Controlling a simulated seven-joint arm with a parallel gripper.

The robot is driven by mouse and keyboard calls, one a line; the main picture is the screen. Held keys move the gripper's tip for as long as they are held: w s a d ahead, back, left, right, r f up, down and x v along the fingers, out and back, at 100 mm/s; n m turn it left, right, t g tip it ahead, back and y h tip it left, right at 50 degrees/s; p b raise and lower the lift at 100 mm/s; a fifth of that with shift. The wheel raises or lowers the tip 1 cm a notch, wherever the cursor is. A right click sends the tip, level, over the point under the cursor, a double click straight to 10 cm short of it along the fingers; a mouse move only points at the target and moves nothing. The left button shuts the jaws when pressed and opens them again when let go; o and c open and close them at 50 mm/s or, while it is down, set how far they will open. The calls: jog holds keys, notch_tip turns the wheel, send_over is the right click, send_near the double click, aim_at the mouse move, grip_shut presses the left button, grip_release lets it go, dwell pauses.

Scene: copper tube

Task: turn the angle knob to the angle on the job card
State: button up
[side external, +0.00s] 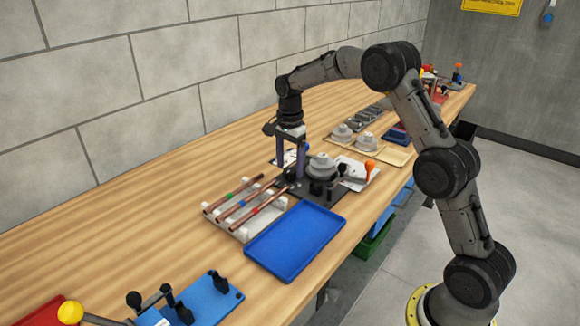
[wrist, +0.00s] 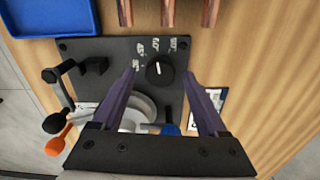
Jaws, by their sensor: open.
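The angle knob (wrist: 160,70) is a round black dial with a white pointer line, set on a black base plate (wrist: 100,48). The pointer is roughly upright in the wrist view. Small white angle labels (wrist: 154,46) lie around its upper left; I cannot read them. My gripper (wrist: 161,74) is open, with its purple fingers on either side of the knob in the wrist view. My gripper also shows above the plate in the side view (side external: 290,170). I cannot tell its height over the knob. A white card (wrist: 214,98), possibly the job card, is partly hidden by the right finger.
A grey bending wheel (side external: 321,166) and an orange-ended lever (side external: 370,166) stand beside the knob. Copper tubes (side external: 240,200) lie on a white rack to the left. An empty blue tray (side external: 295,240) is in front. Bare bench lies toward the wall.

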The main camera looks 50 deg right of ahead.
jog(key=shift+f, duration=0.5)
grip_shut()
